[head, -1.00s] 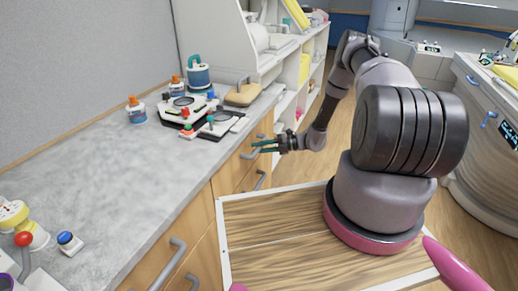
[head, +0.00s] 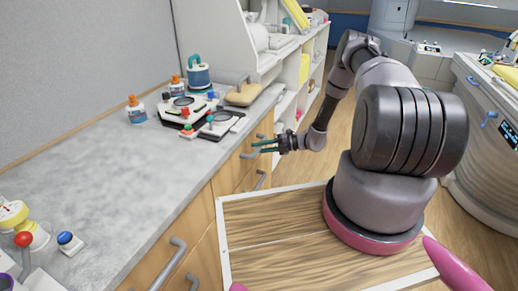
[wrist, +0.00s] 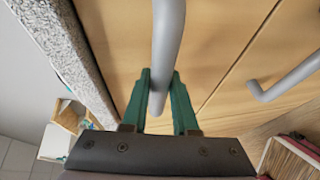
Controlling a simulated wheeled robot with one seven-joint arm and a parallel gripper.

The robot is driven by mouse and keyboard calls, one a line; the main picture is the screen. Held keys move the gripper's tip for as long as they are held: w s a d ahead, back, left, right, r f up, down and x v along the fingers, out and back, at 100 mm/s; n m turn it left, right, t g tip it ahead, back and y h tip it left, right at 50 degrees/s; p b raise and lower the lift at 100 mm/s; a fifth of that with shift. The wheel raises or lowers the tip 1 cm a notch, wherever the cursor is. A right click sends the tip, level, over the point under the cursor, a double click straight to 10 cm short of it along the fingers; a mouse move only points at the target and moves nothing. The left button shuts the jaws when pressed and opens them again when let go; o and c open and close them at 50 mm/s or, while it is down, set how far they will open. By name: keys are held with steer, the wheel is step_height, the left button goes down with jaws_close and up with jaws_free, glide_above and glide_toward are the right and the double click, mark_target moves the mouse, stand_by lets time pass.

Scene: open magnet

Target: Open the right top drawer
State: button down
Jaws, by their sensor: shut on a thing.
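The right top drawer (head: 233,168) is a light wood front under the grey counter, and it looks flush with the cabinet. Its grey bar handle (head: 246,156) is partly hidden by my fingers in the head view. My gripper (head: 264,146) reaches in from the right at that handle. In the wrist view, the green fingers of my gripper (wrist: 160,82) stand on both sides of the handle (wrist: 168,35) and are shut on it. The wooden drawer front (wrist: 115,45) lies behind the handle.
A lower drawer handle (head: 261,180) shows below, and another handle (head: 168,262) is on the nearer cabinet. Wooden floor (head: 340,125) is open behind my arm.

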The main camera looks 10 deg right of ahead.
steer(key=s+d, duration=0.9)
steer(key=d, duration=0.4)
steer(key=s+d, duration=1)
steer(key=d, duration=0.3)
steer(key=c, duration=0.7)
jaws_free()
steer(key=shift+d, duration=0.1)
steer(key=v, duration=1)
steer(key=shift+s+d+r, duration=0.1)
steer(key=shift+d, duration=0.25)
